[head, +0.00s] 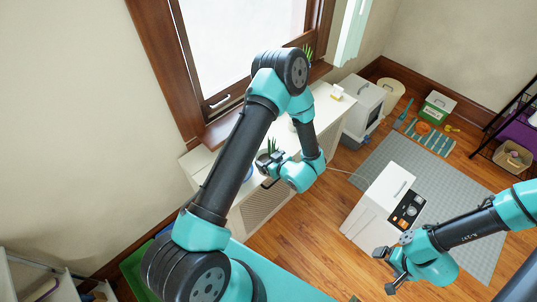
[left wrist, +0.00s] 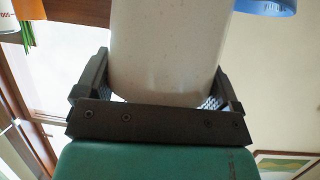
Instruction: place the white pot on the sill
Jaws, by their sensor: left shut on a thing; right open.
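The white pot (left wrist: 168,45), pale and finely speckled, fills the space between the fingers of my left gripper (left wrist: 160,95) in the left wrist view. That gripper is shut on it, with a finger on each side. In the head view my left gripper (head: 264,166) is over the white cabinet below the window, and the pot is mostly hidden there. Green leaves (head: 272,146) show just behind the gripper. The brown wooden sill (head: 222,127) runs under the window, partly hidden by my left arm. My right gripper (head: 388,268) is open and empty at the lower right.
Another green plant (head: 307,52) shows by the window behind my arm. A white box-like unit (head: 375,208) stands on the grey mat. A blue object (left wrist: 266,6) shows in the left wrist view.

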